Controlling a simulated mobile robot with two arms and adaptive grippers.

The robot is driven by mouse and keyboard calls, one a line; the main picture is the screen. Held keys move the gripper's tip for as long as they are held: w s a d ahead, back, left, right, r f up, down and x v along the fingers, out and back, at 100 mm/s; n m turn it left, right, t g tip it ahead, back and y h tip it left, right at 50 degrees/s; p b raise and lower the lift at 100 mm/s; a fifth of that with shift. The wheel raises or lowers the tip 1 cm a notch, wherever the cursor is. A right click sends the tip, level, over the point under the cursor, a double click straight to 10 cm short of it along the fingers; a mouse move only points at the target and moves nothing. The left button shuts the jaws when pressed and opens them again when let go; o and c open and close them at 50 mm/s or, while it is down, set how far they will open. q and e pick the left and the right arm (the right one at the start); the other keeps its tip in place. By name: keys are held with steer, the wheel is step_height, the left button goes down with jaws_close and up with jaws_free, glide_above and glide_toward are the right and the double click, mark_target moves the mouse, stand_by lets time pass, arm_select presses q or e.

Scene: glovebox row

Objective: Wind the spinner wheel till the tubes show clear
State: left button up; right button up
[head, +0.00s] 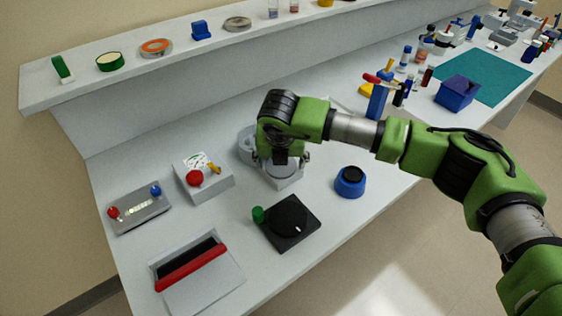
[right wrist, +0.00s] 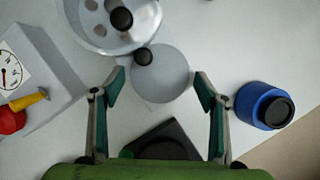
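The spinner (head: 285,182) stands on the bench, partly hidden in the head view by my right arm. In the right wrist view its round drum (right wrist: 75,15) has a black centre knob and several brownish-grey round spots. I cannot tell whether these are tubes or how clear they are. The flat grey wheel (right wrist: 163,80) lies beside the drum, with a small black knob (right wrist: 143,56) near its rim. My right gripper (head: 281,160) is above the spinner, pointing down. Its fingers (right wrist: 159,79) are spread either side of the wheel, open and empty. My left gripper is not in view.
A grey gauge box (head: 205,180) with a red knob stands left of the spinner, and a blue-and-black round pot (head: 350,182) right. A black dial plate (head: 290,225) with a green knob sits in front. A red-handled tray (head: 205,285) and switch panel (head: 140,208) lie further left.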

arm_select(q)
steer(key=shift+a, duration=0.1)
arm_select(e)
steer(key=shift+r, duration=0.2)
steer(key=v, duration=1.1)
steer(key=shift+s+r, duration=0.25)
stand_by(0.3)
